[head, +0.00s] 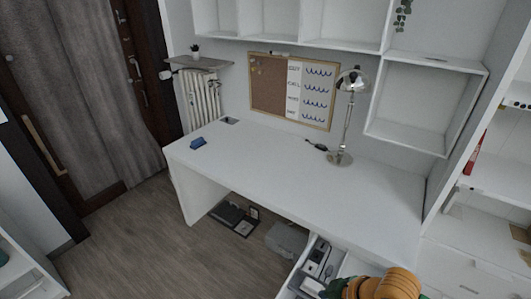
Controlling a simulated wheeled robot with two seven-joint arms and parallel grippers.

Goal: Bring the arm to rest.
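Neither of my grippers shows clearly in the head view. The white desk (290,165) stands in the middle of the view, with most of its top bare. A blue block-like thing (198,142) lies near its left front edge. A silver lamp (345,120) stands upright at the back right of the desk. A small dark thing (318,146) lies next to the lamp's base.
An open drawer (308,265) with several items juts out at the bottom. White cubby shelves (425,102) hang above the desk. A grey bin-like thing (287,240) sits under it. The wooden floor (150,240) is clear at left.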

